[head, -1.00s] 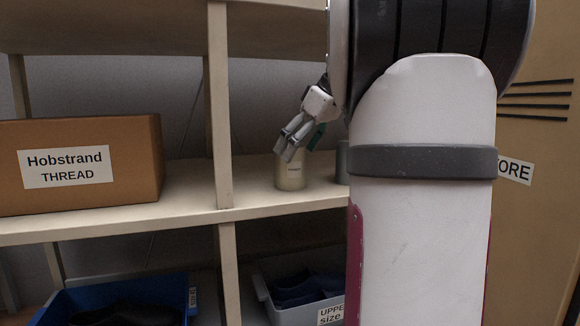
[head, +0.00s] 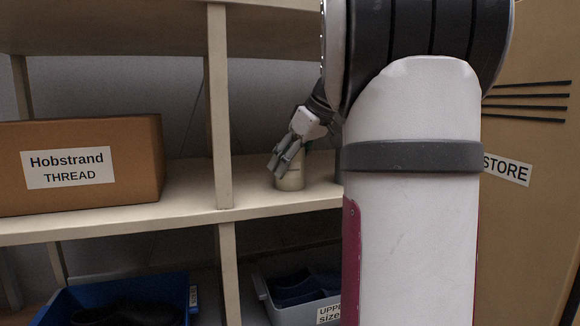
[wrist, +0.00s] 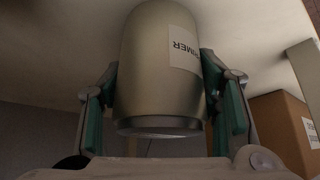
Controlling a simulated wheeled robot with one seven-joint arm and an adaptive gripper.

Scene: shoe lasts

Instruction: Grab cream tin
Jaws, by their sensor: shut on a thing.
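The cream tin (head: 290,181) stands upright on the middle shelf, just right of the wooden post. It fills the middle of the wrist view (wrist: 160,70), where its white label appears upside down and partly reads "IMER". My gripper (head: 279,166) reaches down from the upper right, with its fingers around the tin's upper part. In the wrist view, the green-padded fingers press on both sides of the tin, so the gripper is shut on it. The tin's base looks to be on the shelf; any small gap cannot be told.
A cardboard box (head: 84,194) labelled "Hobstrand THREAD" sits left of the wooden post (head: 220,120). Below are a blue bin (head: 65,305) and a grey bin (head: 290,314) holding dark shoes. A large brown panel (head: 535,230) stands at the right. My arm covers the shelf right of the tin.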

